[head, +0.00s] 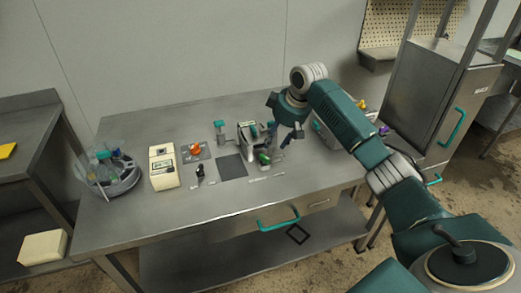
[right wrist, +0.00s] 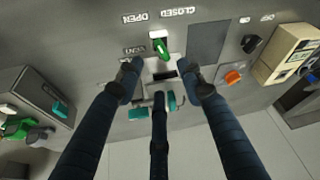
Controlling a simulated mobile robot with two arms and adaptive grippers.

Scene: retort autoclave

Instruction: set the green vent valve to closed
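The green vent valve handle (head: 264,158) sits at the front of a small grey device on the steel table. The handle also shows in the right wrist view (right wrist: 160,46), below labels that read upside down as OPEN (right wrist: 140,17) and CLOSED (right wrist: 178,12). It lies slightly tilted between the two labels; which one it is set to I cannot tell. My right gripper (head: 280,142) hangs over the device from the right. Its dark fingers (right wrist: 160,82) are spread, with nothing between them, and the handle lies just beyond their tips, apart from them. My left gripper is not in view.
A cream box (head: 163,181), an orange knob (head: 195,149), a small black lever (head: 200,172) and a dark square mat (head: 231,168) are left of the device. A clear bowl with items (head: 112,190) stands at the table's left end. The table's front strip is mostly clear.

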